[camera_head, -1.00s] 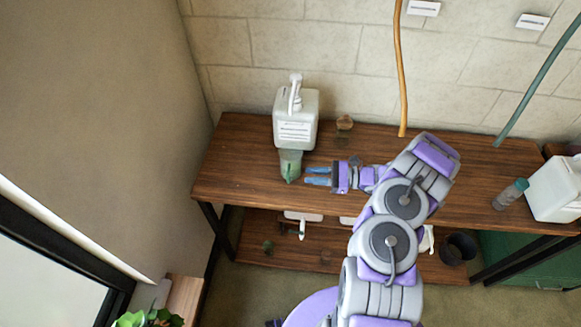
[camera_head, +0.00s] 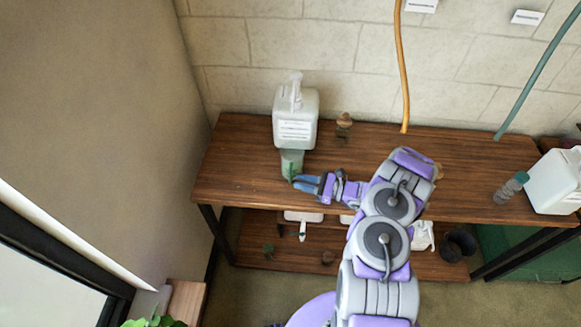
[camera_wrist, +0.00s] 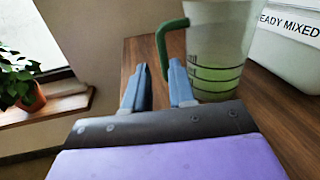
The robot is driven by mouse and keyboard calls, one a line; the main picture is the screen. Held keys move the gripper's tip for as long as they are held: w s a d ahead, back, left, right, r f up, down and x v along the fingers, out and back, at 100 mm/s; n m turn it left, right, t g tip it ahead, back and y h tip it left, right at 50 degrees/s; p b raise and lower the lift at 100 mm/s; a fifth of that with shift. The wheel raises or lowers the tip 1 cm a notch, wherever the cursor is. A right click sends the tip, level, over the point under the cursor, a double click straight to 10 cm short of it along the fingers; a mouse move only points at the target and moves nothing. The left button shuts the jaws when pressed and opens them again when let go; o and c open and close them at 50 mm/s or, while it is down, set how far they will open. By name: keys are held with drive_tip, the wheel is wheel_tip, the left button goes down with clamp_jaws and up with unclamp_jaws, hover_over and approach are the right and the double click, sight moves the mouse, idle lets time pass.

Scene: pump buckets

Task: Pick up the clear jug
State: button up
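The clear jug (camera_head: 292,160), pale green with a green handle, stands upright on the wooden table in front of a white pump container. In the wrist view the jug (camera_wrist: 217,50) is just right of my fingers, with its handle (camera_wrist: 161,45) facing them. My gripper (camera_wrist: 159,66) is open, with a visible gap between its blue fingers. The handle's lower end shows between the fingertips; I cannot tell whether it lies inside the gap or just beyond. In the head view my gripper (camera_head: 298,183) is at the jug's lower right side.
The white pump container (camera_head: 296,120) is close behind the jug on the table (camera_head: 235,180). A small brown object (camera_head: 344,121) is to its right. A clear bottle (camera_head: 511,187) and another white container (camera_head: 556,182) stand at the right end. A lower shelf holds several items.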

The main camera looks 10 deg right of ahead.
sight(291, 166)
drive_tip(key=shift+x, duration=0.85)
drive_tip(key=shift+w, duration=0.35)
drive_tip(key=b+x, duration=0.1)
drive_tip(key=x, duration=0.4)
drive_tip(key=shift+a+r+b, duration=0.1)
drive_tip(key=shift+a+b, duration=0.05)
drive_tip(key=shift+b, duration=0.25)
drive_tip(key=shift+d, duration=0.4)
clamp_jaws()
drive_tip(key=shift+a, duration=0.25)
